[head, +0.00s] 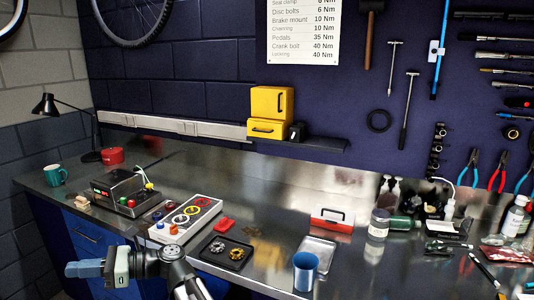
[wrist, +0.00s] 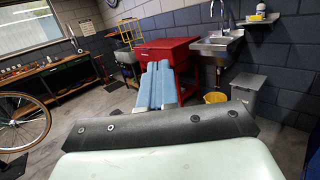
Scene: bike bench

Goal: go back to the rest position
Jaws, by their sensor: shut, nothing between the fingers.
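My gripper (head: 86,268) shows at the lower left of the head view, in front of the bench's front edge and apart from the things on it. Its blue fingers are together with nothing between them. In the wrist view the blue fingers (wrist: 157,88) lie side by side, pointing into the room and away from the bench. The arm reaches in from the bottom of the head view, folded low beside the bench.
The metal bench (head: 350,185) holds a grey box with coloured buttons (head: 128,192), a panel with coloured rings (head: 186,216), a black tray (head: 225,252), a blue cup (head: 305,271) and a teal mug (head: 55,175). A red cabinet (wrist: 185,47) and a sink (wrist: 217,45) stand across the room.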

